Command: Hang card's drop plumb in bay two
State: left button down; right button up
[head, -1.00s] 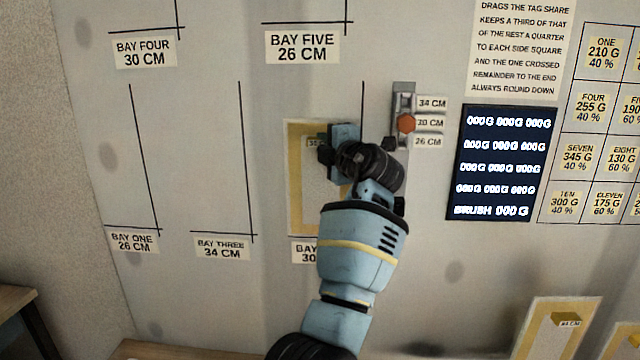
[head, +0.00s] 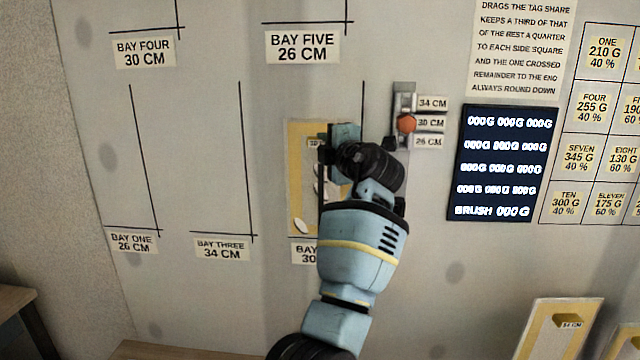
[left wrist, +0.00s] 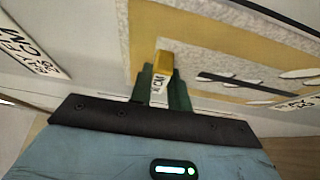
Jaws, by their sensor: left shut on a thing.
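The drop (head: 294,190), a pale sheet with a tan-yellow border, stands against the wall above a label reading BAY and 30 (head: 303,252); the rest of that label is hidden behind my arm. White patches (head: 301,226) show on the drop. My left gripper (head: 332,146) is at the drop's upper part and hides much of its right side. In the left wrist view, the green fingers (left wrist: 160,92) are shut on a yellow block (left wrist: 163,62) with a CM tag, in front of the drop (left wrist: 205,88). My right gripper is out of view.
Right of the drop is a wall fixture with an orange knob (head: 406,123) and 34, 30 and 26 CM labels. A dark display (head: 503,165) is farther right. Another bordered sheet (head: 540,335) stands lower right. Bays one and three are empty outlines.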

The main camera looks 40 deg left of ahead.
pick_arm(q)
jog(key=shift+r, duration=0.1)
jog(key=c, duration=1.3)
grip_release()
jog(key=shift+o, duration=0.2)
jog(key=b+v, duration=0.1)
jog(key=v, duration=0.6)
jog(key=shift+s+d+b, duration=0.2)
jog(key=shift+d+b, duration=0.15)
